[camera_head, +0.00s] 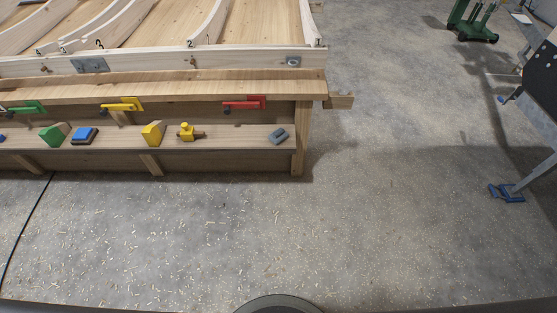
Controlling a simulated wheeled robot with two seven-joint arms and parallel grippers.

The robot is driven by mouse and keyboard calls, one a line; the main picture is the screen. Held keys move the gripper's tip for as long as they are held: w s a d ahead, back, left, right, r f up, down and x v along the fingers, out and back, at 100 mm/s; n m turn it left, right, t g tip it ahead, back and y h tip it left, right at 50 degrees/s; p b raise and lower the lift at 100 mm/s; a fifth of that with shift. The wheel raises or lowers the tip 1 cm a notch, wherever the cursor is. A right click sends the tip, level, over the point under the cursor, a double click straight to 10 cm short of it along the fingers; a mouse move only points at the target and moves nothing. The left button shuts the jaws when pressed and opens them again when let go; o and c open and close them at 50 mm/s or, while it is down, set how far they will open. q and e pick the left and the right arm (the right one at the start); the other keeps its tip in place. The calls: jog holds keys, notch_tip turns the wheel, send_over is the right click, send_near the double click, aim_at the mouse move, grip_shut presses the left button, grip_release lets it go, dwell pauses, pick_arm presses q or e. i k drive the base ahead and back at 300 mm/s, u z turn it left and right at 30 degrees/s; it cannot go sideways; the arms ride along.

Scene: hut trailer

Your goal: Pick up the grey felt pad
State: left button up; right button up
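A small grey block-like piece (279,136), which may be the grey felt pad, lies near the right end of the wooden shelf (228,136) on the bench front. It looks slightly tilted in the picture, and its material is too small to tell. Neither of my grippers shows in the head view.
On the same shelf are a yellow piece with a knob (187,132), a yellow block (153,133), a blue block (84,136) and a green block (53,134). Red (245,104) and yellow (122,105) clamps sit above. Chip-strewn concrete floor (200,230) is open in front.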

aim_at(278, 136)
jog(key=u, duration=0.9)
jog(key=i, duration=0.95)
jog(key=u, duration=0.05)
